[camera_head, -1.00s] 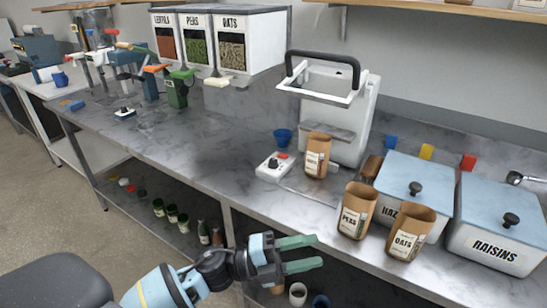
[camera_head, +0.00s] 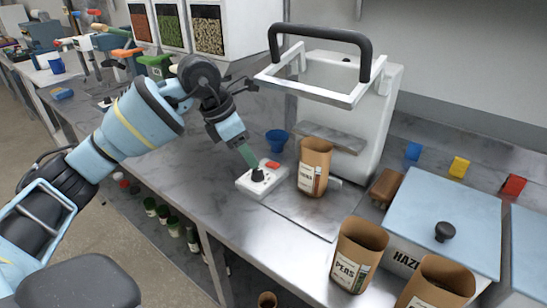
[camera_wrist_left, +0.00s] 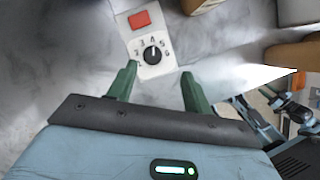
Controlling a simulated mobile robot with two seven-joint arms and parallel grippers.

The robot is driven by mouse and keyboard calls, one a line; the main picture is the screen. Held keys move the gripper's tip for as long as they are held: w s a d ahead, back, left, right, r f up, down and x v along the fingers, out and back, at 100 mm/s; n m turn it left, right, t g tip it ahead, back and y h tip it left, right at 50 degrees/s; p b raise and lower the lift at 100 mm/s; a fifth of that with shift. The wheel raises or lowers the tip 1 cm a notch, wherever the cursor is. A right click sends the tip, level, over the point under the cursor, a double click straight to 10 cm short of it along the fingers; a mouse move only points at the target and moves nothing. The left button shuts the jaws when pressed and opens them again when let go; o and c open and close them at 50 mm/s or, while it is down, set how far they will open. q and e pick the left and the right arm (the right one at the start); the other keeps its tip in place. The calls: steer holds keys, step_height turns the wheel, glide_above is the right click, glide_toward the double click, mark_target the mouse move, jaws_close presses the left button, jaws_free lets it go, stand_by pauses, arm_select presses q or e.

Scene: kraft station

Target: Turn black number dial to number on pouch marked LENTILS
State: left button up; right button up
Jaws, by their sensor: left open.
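A white box (camera_head: 247,187) with a red button (camera_head: 270,163) and a black number dial (camera_head: 257,174) sits on the counter; the wrist view also shows the dial (camera_wrist_left: 152,54), with numbers around it. Its white mark seems to point up, near 4; I cannot read it surely. My left gripper (camera_head: 249,156) is above the box; in the wrist view its open, empty fingers (camera_wrist_left: 159,76) are on either side, just short of the dial. A brown pouch (camera_head: 315,157) stands right of the box; its label and number are too small to read. My right gripper is out of view.
A white machine (camera_head: 380,100) with a black-handled frame stands behind the pouch. A blue cup (camera_head: 277,139) is behind the box. Pouches marked PEAS (camera_head: 358,250) and, at the bottom edge, OATS (camera_head: 441,275) stand to the right. The counter left of the box is clear.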

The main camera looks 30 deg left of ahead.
mark_target(257, 170)
arm_select(q)
steer(key=x, duration=0.4)
steer(key=a+x, duration=0.1)
steer(key=x, duration=0.1)
steer(key=shift+w+d+f, duration=0.1)
steer(key=shift+w+f, duration=0.15)
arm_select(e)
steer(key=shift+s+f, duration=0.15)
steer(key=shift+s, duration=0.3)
arm_select(q)
steer(key=c, duration=1)
steer(key=shift+o, duration=0.2)
steer(key=shift+r+t+y, duration=0.1)
steer(key=shift+t+y, duration=0.2)
